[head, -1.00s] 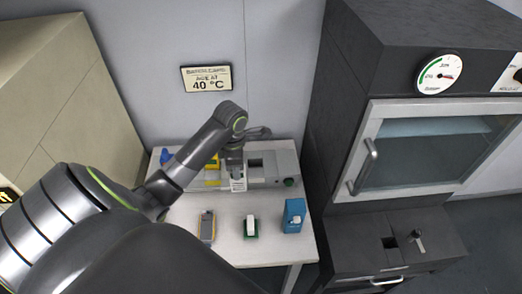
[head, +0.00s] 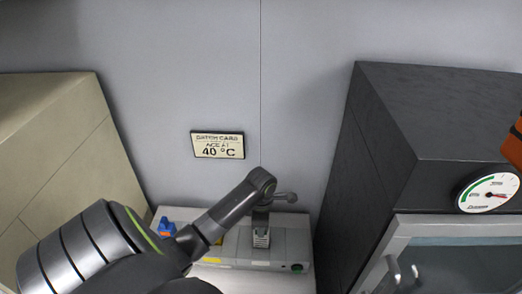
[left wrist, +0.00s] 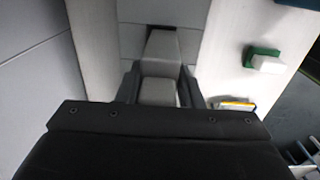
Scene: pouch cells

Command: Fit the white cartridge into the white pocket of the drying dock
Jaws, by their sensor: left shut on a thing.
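My left gripper (head: 261,232) is shut on the white cartridge (head: 261,240) over the grey-white drying dock (head: 230,248). In the left wrist view the dark fingers of my left gripper (left wrist: 158,88) lie on both sides of the pale cartridge (left wrist: 160,50). A dark opening in the dock (left wrist: 130,45) shows just beyond the cartridge's far end. The rest of that opening is hidden, and I cannot tell whether the cartridge is above it or partly in it. My right gripper is not in view.
A blue part (head: 166,226) stands at the dock's left. A green holder with a white block (left wrist: 262,58) sits on the pale table (left wrist: 222,50), near a yellow-edged item (left wrist: 236,104). A dark oven (head: 420,120) stands right; an unclear orange thing (head: 514,145) is at the edge.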

